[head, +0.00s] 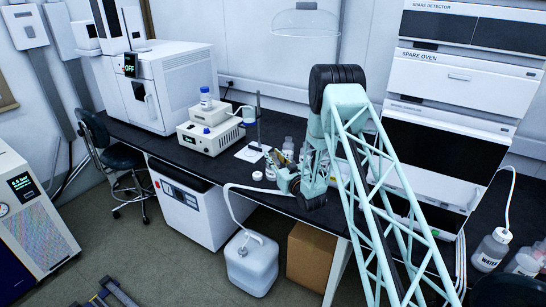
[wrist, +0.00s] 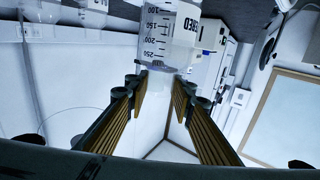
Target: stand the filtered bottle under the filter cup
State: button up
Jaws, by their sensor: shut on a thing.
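The filtered bottle (wrist: 168,38) is a clear, graduated bottle with dark lettering, seen in the wrist view between and beyond my fingertips. My gripper (wrist: 160,82) is shut on it. In the head view my gripper (head: 283,168) is over the bench, right of the white pad; my arm partly covers this area, and I cannot clearly separate the held bottle from nearby bottles there. The filter cup (head: 249,115) is a small pale cup beside an upright rod (head: 259,122), above the white pad (head: 250,153) on the bench. The held bottle is apart from the cup.
A white stirrer-like box (head: 209,137) with a blue-capped bottle (head: 206,100) stands left of the cup. Small white round pieces (head: 257,176) lie near the bench's front edge. A clear bottle (head: 288,144) stands close to my gripper. The pad looks clear.

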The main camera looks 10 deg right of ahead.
jog(key=shift+s+r, duration=0.25)
jog(key=shift+r, duration=0.5)
jog(key=s+d+r+m+h, duration=0.1)
jog(key=s+r+h, duration=0.1)
jog(key=s+r, duration=0.4)
jog(key=s+d+r+m+h+b, duration=0.1)
jog(key=s+r+m+h, duration=0.1)
jog(key=s+r, duration=0.5)
jog(key=shift+r+t+h+b, duration=0.3)
jog(key=shift+r+h, duration=0.2)
jog(key=shift+r, duration=1.8)
jog(key=shift+w+d, duration=0.15)
jog(key=shift+d, duration=0.05)
